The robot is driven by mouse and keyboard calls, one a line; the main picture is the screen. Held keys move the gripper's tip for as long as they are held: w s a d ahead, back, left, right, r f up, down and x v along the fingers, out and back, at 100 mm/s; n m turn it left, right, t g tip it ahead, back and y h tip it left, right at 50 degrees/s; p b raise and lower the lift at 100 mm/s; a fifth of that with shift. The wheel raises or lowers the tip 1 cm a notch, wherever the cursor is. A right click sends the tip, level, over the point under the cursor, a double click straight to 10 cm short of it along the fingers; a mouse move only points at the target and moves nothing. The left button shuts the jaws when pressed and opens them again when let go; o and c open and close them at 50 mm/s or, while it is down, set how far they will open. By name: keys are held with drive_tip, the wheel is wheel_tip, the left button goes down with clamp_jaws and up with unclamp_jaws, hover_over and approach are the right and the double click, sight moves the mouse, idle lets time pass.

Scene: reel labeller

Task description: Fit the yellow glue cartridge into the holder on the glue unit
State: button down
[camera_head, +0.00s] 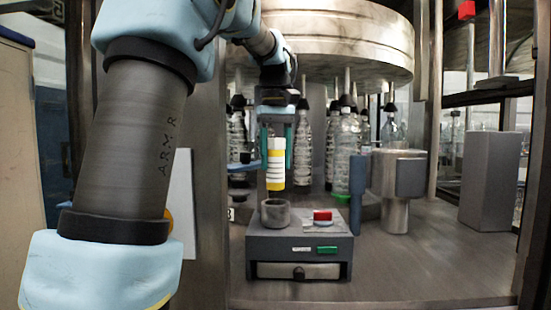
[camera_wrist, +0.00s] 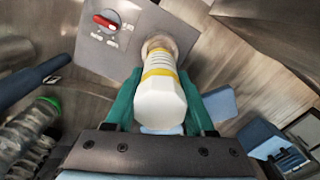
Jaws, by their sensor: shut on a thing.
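The yellow and white glue cartridge (camera_head: 276,163) is upright, between the green fingers of my gripper (camera_head: 277,148). My gripper is shut on it. The cartridge's lower end appears just above the round grey holder (camera_head: 275,212) on top of the grey glue unit (camera_head: 297,245), with a small gap. In the wrist view the cartridge (camera_wrist: 160,95) fills the space between the green fingers (camera_wrist: 158,100), and its far end overlaps the holder (camera_wrist: 160,42), hiding much of it. The glue unit's top also shows a red knob (camera_wrist: 106,20).
Several clear bottles (camera_head: 347,155) stand behind, under a large metal drum (camera_head: 335,40). A metal cylinder (camera_head: 394,213) with a blue-grey block is right of the glue unit. A grey box (camera_head: 490,180) stands farther right. The metal deck in front right is clear.

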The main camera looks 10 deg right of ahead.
sight(276, 144)
drive_tip(key=shift+f, duration=0.1)
drive_tip(key=shift+f+b, duration=2.3)
drive_tip(key=shift+f, duration=1.5)
drive_tip(key=shift+c, duration=0.9)
unclamp_jaws()
wheel_tip(276, 144, up, 11)
drive_tip(key=shift+f, duration=0.1)
drive_tip(key=shift+s, duration=0.1)
